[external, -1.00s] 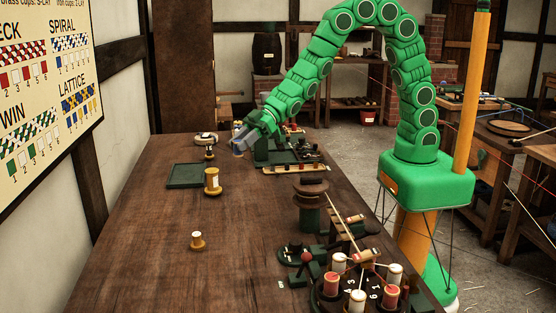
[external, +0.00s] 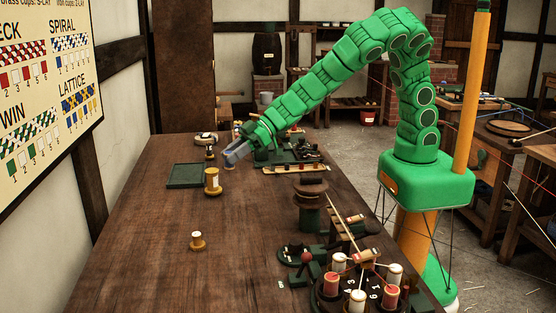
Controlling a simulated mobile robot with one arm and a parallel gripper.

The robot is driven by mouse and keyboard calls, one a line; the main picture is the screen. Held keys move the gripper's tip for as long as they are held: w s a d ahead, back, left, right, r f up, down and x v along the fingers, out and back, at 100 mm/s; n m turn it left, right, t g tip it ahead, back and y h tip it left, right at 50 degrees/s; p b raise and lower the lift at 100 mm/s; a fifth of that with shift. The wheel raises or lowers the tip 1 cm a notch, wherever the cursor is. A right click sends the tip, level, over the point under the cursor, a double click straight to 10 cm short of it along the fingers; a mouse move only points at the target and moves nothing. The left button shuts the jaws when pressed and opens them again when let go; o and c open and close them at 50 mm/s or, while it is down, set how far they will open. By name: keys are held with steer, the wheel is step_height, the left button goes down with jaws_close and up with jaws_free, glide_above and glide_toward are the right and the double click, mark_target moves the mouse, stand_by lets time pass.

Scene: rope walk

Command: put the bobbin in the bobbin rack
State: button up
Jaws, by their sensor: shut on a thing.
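My gripper (external: 235,156) is over the far part of the table, right of the green tray. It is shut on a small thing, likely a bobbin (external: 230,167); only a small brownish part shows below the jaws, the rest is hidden. A yellow bobbin (external: 212,182) with a pale winding stands upright on the table, left of and nearer than my gripper. I cannot tell surely which thing is the bobbin rack; a dark round stand (external: 327,302) at the near right holds several red and white bobbins.
A flat green tray (external: 186,175) lies at the far left. A small post with a pale top (external: 209,140) stands behind it. A long board with small parts (external: 295,168) lies right of my gripper. A dark green stand (external: 309,215) is at the right edge. The table's (external: 150,245) near left is clear.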

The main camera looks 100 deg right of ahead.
steer(key=shift+w+a, duration=0.1)
steer(key=shift+a, duration=0.7)
steer(key=s+a+r+m+h, duration=0.15)
steer(key=s+a, duration=0.25)
steer(key=a, duration=0.5)
steer(key=s+a+r+m+t+h, duration=0.1)
steer(key=s+a+m+h, duration=0.15)
steer(key=a, duration=0.65)
steer(key=s+a+r+m+h, duration=0.1)
steer(key=s+a, duration=0.3)
steer(key=a, duration=0.6)
steer(key=s+a+m+h, duration=0.1)
steer(key=s+a, duration=0.5)
steer(key=s, duration=0.4)
steer(key=s+a, duration=0.5)
steer(key=s, duration=0.6)
steer(key=s+a+m+h, duration=0.1)
steer(key=s+a, duration=0.5)
steer(key=s, duration=0.4)
steer(key=shift+w+a+f, duration=1.05)
steer(key=shift+a+f, duration=0.9)
steer(key=shift+f, duration=0.5)
steer(key=shift+w+a+f, duration=1)
steer(key=shift+a+f, duration=0.9)
steer(key=shift+f, duration=0.6)
steer(key=shift+w+a+f, duration=1.05)
steer(key=shift+a+f, duration=0.9)
steer(key=shift+f, duration=0.5)
